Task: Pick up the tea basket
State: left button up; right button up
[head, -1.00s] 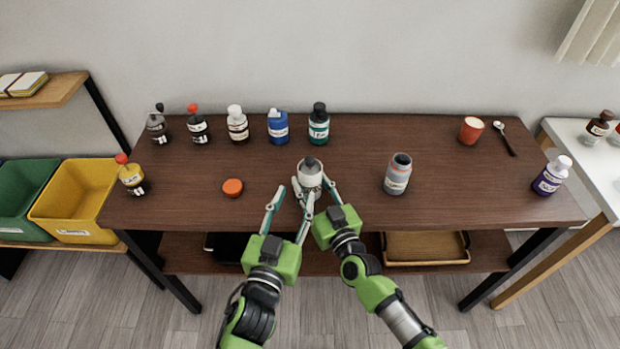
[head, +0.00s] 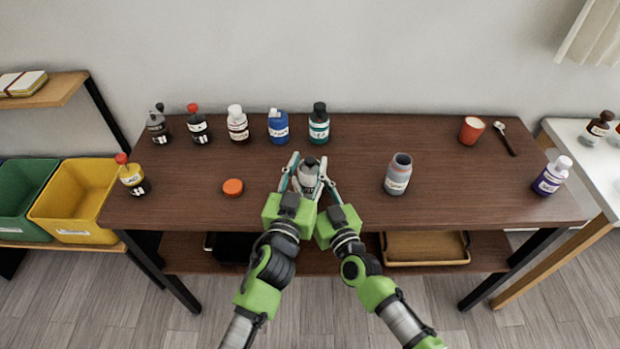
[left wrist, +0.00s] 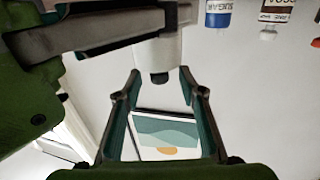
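A white bottle or jar (head: 308,180) with a dark grey top stands at the middle of the table's front, between my two grippers. I cannot tell whether its dark top is the tea basket; no other basket shows on the table. My right gripper (head: 321,181) has its fingers around the jar's body and seems closed on it. My left gripper (head: 290,172) is at the jar's left. In the left wrist view its two fingers (left wrist: 158,72) are spread, with the jar's dark top (left wrist: 160,78) near the gap between their tips; they do not grip it.
An open grey bottle (head: 398,175) stands to the right, an orange-red lid (head: 233,187) lies to the left. Several bottles line the back left, including a blue one (head: 277,127). A red cup (head: 471,131) and a spoon (head: 505,139) are at the back right.

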pick_arm(q)
jog(key=shift+x, duration=1)
grip_shut()
jog(key=shift+r, duration=0.2)
notch_tip(320, 180, up, 18)
jog(key=shift+f, duration=0.25)
dwell(0.5)
